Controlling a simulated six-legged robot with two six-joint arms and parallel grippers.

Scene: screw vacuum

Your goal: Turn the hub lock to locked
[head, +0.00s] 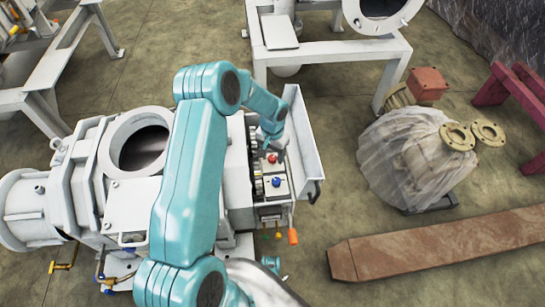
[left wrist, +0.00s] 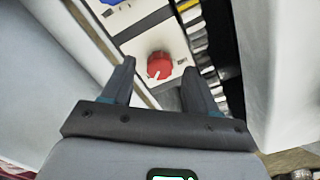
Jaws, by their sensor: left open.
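A red knob (head: 272,158) and a blue knob (head: 276,182) sit on pale plates inside an open control box on the white machine. No readable label shows which one is the hub lock. In the left wrist view the red knob (left wrist: 159,65) carries a white pointer mark, aimed toward the lower left of the picture. My left gripper (left wrist: 158,70) is open, its dark fingers on either side of the red knob in the picture. I cannot tell whether they touch it. In the head view my left gripper (head: 275,146) is small and partly hidden at the box.
The box's raised white side panel (head: 304,140) stands close right of the gripper. A wrapped machine part (head: 400,160) and rusty beam (head: 440,242) lie right.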

